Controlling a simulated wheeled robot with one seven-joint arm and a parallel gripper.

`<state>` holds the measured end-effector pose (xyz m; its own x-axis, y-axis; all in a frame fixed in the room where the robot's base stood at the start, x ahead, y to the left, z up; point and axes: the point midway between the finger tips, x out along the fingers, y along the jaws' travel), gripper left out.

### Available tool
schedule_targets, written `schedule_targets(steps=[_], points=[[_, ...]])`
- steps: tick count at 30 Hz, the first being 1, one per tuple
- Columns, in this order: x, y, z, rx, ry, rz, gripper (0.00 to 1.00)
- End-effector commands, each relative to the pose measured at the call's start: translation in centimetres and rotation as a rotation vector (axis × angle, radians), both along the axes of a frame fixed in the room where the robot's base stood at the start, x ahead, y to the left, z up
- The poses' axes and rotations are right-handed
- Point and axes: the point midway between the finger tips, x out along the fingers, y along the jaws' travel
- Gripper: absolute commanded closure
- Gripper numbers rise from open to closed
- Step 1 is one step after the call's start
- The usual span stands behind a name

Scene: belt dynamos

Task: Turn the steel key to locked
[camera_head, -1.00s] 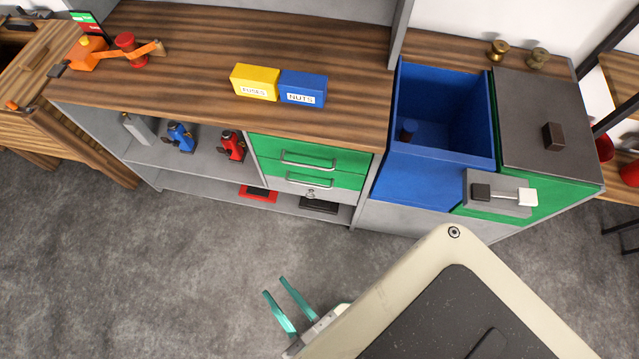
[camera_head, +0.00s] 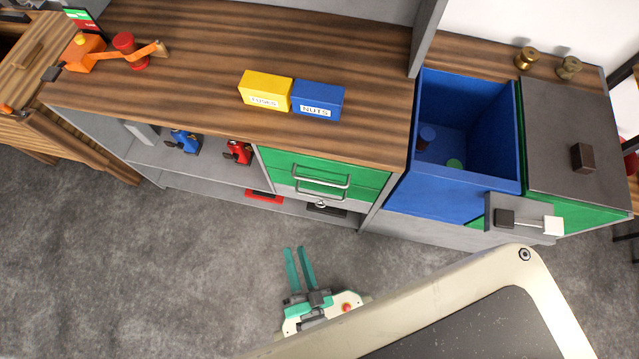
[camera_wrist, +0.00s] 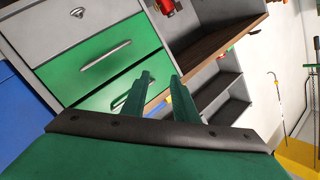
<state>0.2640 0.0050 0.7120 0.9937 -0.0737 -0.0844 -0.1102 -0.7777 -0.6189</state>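The small steel key (camera_head: 320,204) sits on the front of the grey bottom drawer, below two green drawers (camera_head: 284,158) in the bench. In the wrist view a small metal piece, which looks like the key (camera_wrist: 77,13), shows at the top left on the grey drawer front. Its turn angle is too small to tell. My gripper (camera_head: 296,249) has teal fingers, standing apart with nothing between them. It is over the floor in front of the drawers, below the key in the picture and apart from it. In the wrist view my gripper (camera_wrist: 161,77) points past the green drawers.
A blue bin (camera_head: 440,195) and a grey-topped cabinet (camera_head: 560,120) stand right of the drawers. A yellow box (camera_head: 265,90) and a blue box (camera_head: 318,99) lie on the bench top. Shelves with clamp-like items are left of the drawers. The floor in front is clear.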

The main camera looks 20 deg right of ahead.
Motion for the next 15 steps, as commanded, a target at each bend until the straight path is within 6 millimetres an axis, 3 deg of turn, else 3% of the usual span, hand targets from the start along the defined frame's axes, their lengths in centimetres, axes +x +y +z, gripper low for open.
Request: schedule_targets(steps=[1,6,12,15], points=[[1.0,-0.1,-2.4,0.084,-0.024,-0.030,0.73],[3.3,-1.2,-9.6,0.361,-0.099,-0.152,0.73],[5.9,-3.3,-16.9,0.620,-0.199,-0.309,0.73],[6.9,-4.5,-19.6,0.711,-0.254,-0.385,0.73]])
